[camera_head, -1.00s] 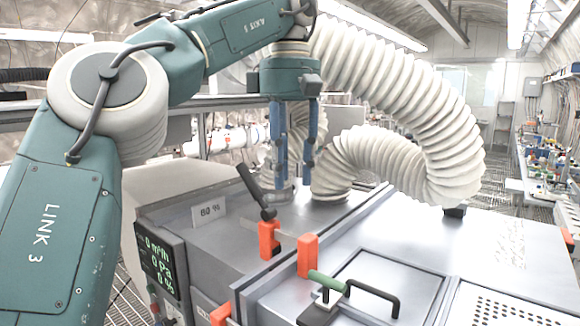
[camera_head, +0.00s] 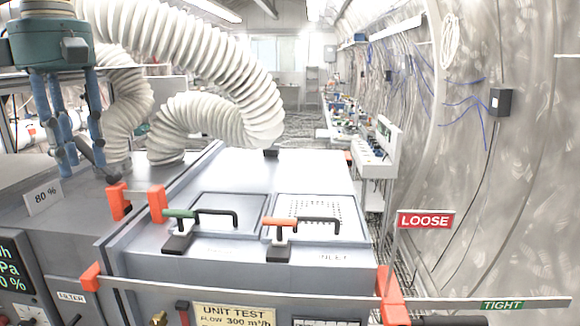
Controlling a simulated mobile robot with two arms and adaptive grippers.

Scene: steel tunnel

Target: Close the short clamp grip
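The black clamp grip (camera_head: 91,154) stands up and leans back to the left from an orange clamp block (camera_head: 118,202) on the grey steel box. A second orange block (camera_head: 157,203) stands just right of it across the seam. My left gripper (camera_head: 70,160) hangs over the box at the far left with its blue fingers pointing down, spread and empty. It is close to the grip's upper end in the picture; I cannot tell whether they touch. My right gripper is not in view.
A ribbed white hose (camera_head: 215,70) arches behind. Lid handles with a green end (camera_head: 180,213) and an orange end (camera_head: 280,222) stand on the box. A long bar (camera_head: 250,297) crosses the front, near a LOOSE sign (camera_head: 425,220) and a TIGHT label (camera_head: 502,305).

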